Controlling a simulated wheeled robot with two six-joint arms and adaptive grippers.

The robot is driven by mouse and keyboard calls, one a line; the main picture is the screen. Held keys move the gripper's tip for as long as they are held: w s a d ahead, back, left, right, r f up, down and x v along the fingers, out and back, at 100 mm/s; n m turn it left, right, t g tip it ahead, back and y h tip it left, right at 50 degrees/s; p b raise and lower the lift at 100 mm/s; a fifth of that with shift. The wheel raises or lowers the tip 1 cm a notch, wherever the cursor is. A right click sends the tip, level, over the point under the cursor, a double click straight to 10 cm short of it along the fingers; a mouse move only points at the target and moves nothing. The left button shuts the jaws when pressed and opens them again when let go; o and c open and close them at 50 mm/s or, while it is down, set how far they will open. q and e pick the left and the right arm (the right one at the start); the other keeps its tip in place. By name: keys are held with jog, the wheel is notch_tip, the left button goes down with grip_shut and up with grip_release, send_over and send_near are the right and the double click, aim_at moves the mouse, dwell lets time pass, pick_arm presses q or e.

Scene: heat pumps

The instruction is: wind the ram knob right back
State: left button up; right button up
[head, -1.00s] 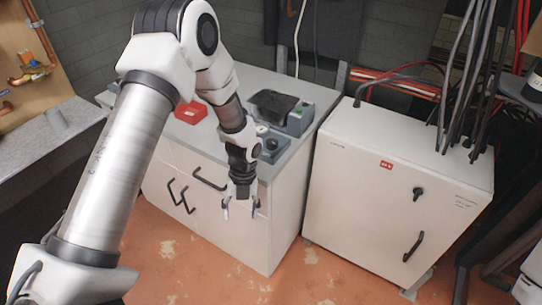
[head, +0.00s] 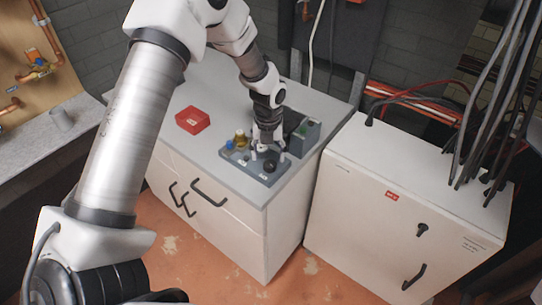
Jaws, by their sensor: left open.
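A grey device (head: 238,158) with several knobs and fittings lies near the front right of the cabinet top. It bears a black round knob (head: 269,167), a blue part (head: 229,146) and a brass-coloured fitting (head: 240,136). I cannot tell which part is the ram knob. My left gripper (head: 268,155) points down over the device's back right part, open. A pale round part (head: 262,148) shows between its fingers. I cannot tell whether the fingers touch it. The gripper and wrist hide the part of the device behind them. My right gripper is out of view.
A grey box with a green button (head: 304,136) stands just right of my left gripper. A red bin (head: 192,120) sits on the cabinet top (head: 190,150) to the left. A white electrical cabinet (head: 360,195) with cables stands at the right.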

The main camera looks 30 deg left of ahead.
aim_at(270, 163)
pick_arm(q)
jog(key=f, duration=0.2)
jog(key=w+f, duration=0.1)
jog(key=f, duration=0.1)
jog(key=shift+w+f, duration=0.1)
jog(key=shift+f, duration=0.05)
jog(key=shift+s+r, duration=0.2)
jog(key=shift+s, duration=0.1)
jog(key=shift+c, duration=1.3)
jog(key=shift+s, duration=0.1)
jog(key=c, duration=0.6)
jog(key=shift+c, duration=1.4)
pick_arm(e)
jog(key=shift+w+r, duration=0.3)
